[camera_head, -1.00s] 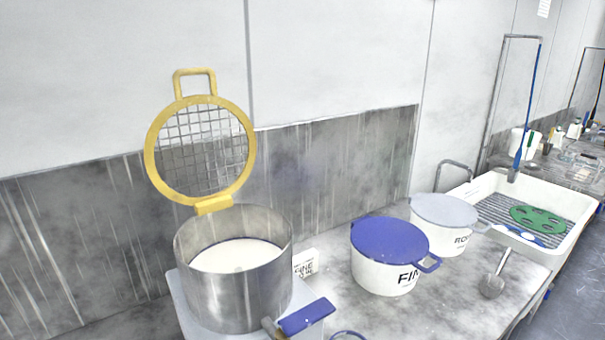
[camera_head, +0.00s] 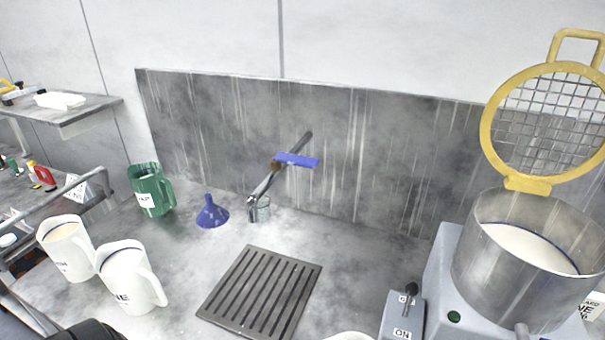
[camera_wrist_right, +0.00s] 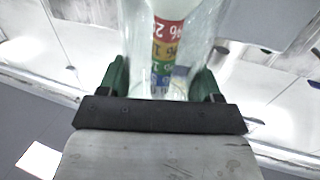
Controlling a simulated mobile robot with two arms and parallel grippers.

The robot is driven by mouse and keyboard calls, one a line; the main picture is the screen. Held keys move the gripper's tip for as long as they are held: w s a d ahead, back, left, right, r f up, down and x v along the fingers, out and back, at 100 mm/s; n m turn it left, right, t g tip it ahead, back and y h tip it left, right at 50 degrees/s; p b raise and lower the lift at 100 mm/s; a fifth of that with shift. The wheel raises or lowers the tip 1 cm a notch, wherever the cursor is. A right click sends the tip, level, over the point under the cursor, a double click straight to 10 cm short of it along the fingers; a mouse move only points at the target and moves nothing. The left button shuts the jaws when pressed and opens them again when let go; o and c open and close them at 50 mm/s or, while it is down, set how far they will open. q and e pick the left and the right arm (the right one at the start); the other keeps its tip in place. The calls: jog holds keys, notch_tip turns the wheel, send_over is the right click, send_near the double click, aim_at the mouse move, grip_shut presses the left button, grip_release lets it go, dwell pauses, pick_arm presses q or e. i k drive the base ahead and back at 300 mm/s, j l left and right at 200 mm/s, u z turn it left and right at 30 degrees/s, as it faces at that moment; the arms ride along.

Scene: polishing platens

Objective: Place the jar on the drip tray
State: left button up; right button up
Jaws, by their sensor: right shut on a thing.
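The jar (camera_wrist_right: 168,45) is clear, with a strip of red, yellow, green and blue number bands, and shows in the right wrist view. My right gripper (camera_wrist_right: 161,80) is shut on it, with one green-padded finger on each side. The jar's far end runs out of that view. The drip tray (camera_head: 262,290) is a dark slotted square plate lying flat on the counter in the head view, with nothing on it. I cannot make out the right gripper or the held jar in the head view.
Two white pitchers (camera_head: 130,278) stand left of the tray. A steel pot (camera_head: 520,265) on a grey machine with a switch box (camera_head: 402,317) stands to the right.

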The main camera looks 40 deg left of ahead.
aim_at(262, 289)
jog(key=k+u, duration=0.35)
jog(key=k+j+u, duration=0.15)
jog(key=u, duration=0.15)
jog(key=i+j+u, duration=0.35)
jog(key=j, duration=0.15)
jog(key=i+j+u, duration=0.4)
jog(key=k+j, duration=0.05)
